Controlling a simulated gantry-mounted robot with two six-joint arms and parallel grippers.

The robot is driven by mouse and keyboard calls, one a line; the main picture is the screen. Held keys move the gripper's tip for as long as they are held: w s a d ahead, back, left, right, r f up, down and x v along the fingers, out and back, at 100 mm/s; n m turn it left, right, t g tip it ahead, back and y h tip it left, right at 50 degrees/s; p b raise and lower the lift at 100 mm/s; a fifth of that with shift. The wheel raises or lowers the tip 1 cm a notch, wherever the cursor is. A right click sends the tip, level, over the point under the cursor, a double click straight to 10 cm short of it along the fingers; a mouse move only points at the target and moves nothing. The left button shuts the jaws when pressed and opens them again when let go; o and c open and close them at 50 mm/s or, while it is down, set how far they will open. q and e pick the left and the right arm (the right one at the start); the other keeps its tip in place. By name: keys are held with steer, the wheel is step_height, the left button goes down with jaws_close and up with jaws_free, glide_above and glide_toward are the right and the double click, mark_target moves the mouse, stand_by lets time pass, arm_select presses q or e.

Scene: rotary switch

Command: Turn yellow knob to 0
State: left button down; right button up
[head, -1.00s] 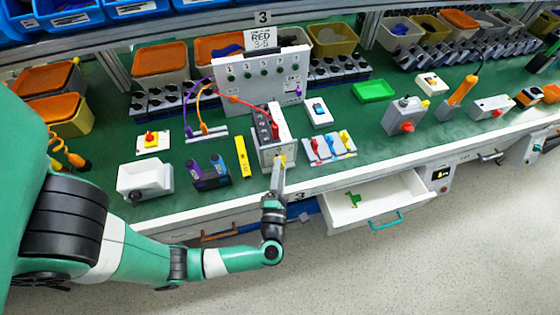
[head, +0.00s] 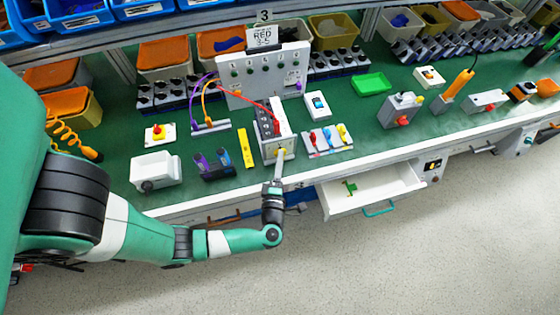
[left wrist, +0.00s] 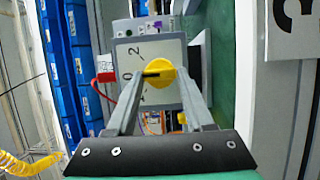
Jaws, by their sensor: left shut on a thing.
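The yellow knob (left wrist: 163,72) sits on the pale front face (left wrist: 138,54) of a grey box in the left wrist view. The face bears the digits 2 and 0 and another partly hidden mark. The knob's dark line points left, toward the 0. My left gripper (left wrist: 160,80) has one finger on each side of the knob and is shut on it. In the head view my left gripper (head: 279,158) reaches the front of the box (head: 271,134), where the knob (head: 281,151) is mostly covered. My right gripper is not in view.
A panel with cables (head: 262,76) stands behind the box. A yellow bar (head: 245,148) and a block with red, blue and yellow levers (head: 327,138) flank it. An open drawer (head: 372,188) juts out below the bench edge, right of my arm.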

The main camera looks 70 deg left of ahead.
arm_select(q)
steer(key=shift+c, duration=1.4)
jaws_free()
steer(key=shift+d, duration=0.1)
steer(key=v, duration=1.1)
steer(key=shift+d+p, duration=0.2)
steer(key=shift+p, duration=0.2)
steer(key=shift+s, duration=0.15)
